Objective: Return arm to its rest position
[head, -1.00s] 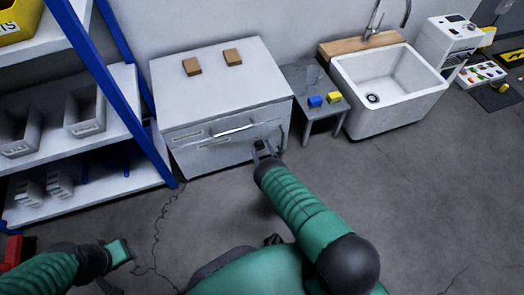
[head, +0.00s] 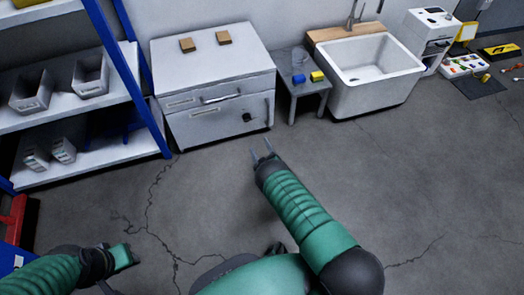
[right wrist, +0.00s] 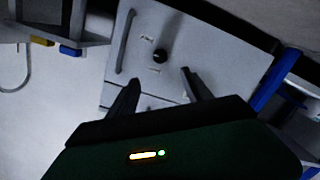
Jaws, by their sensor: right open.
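My right gripper (head: 262,151) is open and empty, held in front of the white cabinet (head: 200,72) and apart from it. In the right wrist view its two dark fingers (right wrist: 160,88) stand apart, with the cabinet front (right wrist: 180,30) and its black knob (right wrist: 160,56) beyond them. The right arm (head: 302,212) reaches forward from the bottom right of the head view. My left arm (head: 45,272) shows at the bottom left with its gripper end (head: 122,256); whether its jaws are open is unclear.
A shelf unit with blue posts (head: 130,85) stands at the left. A small grey table (head: 300,84) with a blue block (head: 298,77) and a yellow block (head: 317,76) stands right of the cabinet, then a white sink (head: 375,85). The floor (head: 400,170) is clear.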

